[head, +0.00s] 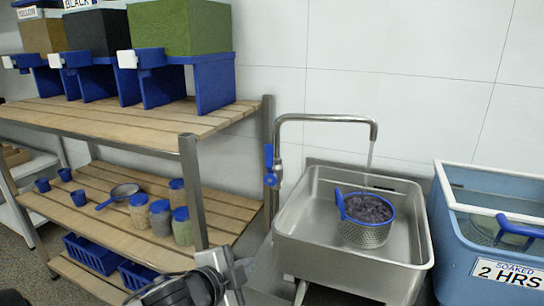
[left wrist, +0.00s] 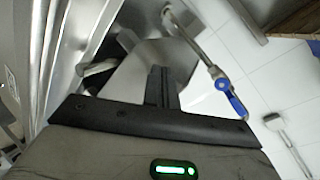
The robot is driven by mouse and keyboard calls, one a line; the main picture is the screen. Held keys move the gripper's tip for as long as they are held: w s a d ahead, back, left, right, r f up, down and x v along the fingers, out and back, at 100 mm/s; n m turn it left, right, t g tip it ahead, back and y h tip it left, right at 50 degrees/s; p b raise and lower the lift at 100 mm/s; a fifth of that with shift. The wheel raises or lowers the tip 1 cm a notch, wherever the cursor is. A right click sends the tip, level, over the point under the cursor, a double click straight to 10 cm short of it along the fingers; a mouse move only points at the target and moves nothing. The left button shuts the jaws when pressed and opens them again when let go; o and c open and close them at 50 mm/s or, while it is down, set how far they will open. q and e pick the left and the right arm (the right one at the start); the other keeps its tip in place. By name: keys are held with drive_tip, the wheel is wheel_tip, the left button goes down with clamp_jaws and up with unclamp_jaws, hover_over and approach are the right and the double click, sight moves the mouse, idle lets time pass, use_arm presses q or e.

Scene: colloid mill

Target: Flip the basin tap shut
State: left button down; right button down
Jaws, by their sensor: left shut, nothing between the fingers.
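The basin tap (head: 325,118) is a steel pipe that rises at the left of the steel basin (head: 405,235) and bends over it. Its blue lever (head: 268,163) hangs on the left side of the pipe. A thin stream of water (head: 370,155) falls from the spout into a perforated basket (head: 362,232) of dark beans. My left gripper (head: 232,272) is low in front of the shelf, below and left of the lever, apart from it. In the left wrist view, its fingers (left wrist: 160,86) are shut and empty, and the blue lever (left wrist: 230,96) is to their right. My right gripper is out of view.
A blue tub (head: 453,260) labelled "soaked 2 hrs" stands right of the basin.

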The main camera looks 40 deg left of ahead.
sight(272, 161)
use_arm(q)
drive_tip(key=w+r+m+t+h, duration=0.1)
drive_tip(key=r+m, duration=0.3)
drive_tip(key=r, duration=0.4)
drive_tip(key=w+r+m+t+h, duration=0.2)
drive_tip(key=w+r+m+t, duration=0.1)
drive_tip(key=r, duration=0.5)
drive_tip(key=shift+w+a+r+m+t+p, duration=0.35)
drive_tip(key=shift+w+m, duration=0.4)
drive_tip(key=shift+m, duration=0.35)
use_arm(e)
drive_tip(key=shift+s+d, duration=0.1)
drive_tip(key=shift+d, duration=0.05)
use_arm(q)
drive_tip(key=shift+w, duration=0.15)
drive_tip(key=w+a+p, duration=0.1)
drive_tip(key=w, duration=0.2)
drive_tip(key=w+a+p, duration=0.1)
drive_tip(key=w, duration=0.1)
drive_tip(key=w+a+p, duration=0.1)
drive_tip(key=w, duration=0.2)
drive_tip(key=shift+w, duration=0.35)
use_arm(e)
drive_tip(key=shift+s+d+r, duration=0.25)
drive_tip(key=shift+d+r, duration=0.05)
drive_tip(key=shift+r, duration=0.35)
use_arm(q)
drive_tip(key=shift+w+a+f, duration=0.1)
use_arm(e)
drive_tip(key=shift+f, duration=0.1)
